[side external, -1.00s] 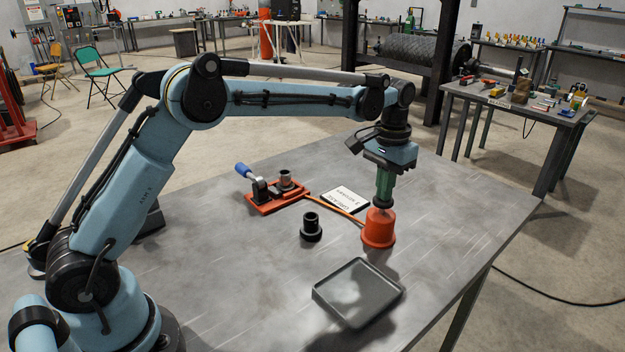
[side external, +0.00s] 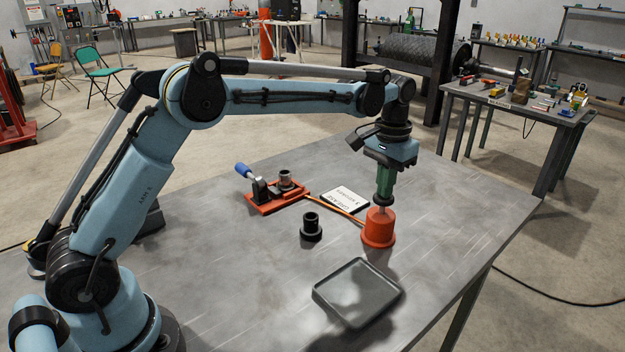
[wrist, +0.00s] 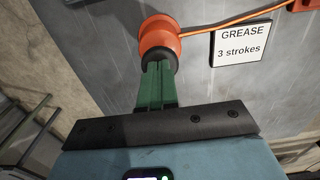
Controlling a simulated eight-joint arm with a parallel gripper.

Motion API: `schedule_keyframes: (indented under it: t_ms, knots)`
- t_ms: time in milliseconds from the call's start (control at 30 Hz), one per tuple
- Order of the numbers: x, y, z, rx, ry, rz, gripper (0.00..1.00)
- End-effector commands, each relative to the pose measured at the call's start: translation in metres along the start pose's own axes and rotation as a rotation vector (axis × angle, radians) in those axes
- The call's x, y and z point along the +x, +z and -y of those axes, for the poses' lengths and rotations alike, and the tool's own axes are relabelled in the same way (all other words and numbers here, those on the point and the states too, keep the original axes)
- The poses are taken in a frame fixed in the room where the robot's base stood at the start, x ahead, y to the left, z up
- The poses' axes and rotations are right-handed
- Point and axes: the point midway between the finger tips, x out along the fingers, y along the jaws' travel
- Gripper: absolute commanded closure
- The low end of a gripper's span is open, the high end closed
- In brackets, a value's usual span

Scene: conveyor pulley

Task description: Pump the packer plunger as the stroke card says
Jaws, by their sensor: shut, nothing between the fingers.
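The packer (side external: 379,232) is an orange-red cup on the bench, with a pale rod (side external: 381,210) rising from it to a black plunger knob (side external: 385,197). My gripper (side external: 385,187) has green fingers, shut and pointing down right over the knob. The tips seem to touch it; a small gap would be hard to see. In the wrist view, the fingertips (wrist: 157,68) overlap the dark knob (wrist: 160,48) in front of the orange packer (wrist: 159,27). The white stroke card (wrist: 240,43) reads "GREASE 3 strokes"; it lies left of the packer in the side view (side external: 345,199).
An orange hose (side external: 335,211) runs from the packer to a red fixture (side external: 277,196) with a blue-handled lever (side external: 243,170). A black flanged bushing (side external: 311,228) stands left of the packer. A grey tray (side external: 351,313) lies in front. The bench's right side is clear.

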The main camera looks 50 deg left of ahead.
Motion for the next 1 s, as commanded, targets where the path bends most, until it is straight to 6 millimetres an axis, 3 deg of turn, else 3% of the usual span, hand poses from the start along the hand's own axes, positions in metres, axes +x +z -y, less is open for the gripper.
schedule_keyframes:
  t_ms: [500,1000]
  knots:
    - [-0.025,0.0,0.0,0.0,0.0,0.0,1.0]
    - [-0.026,0.0,0.0,0.0,0.0,0.0,1.0]
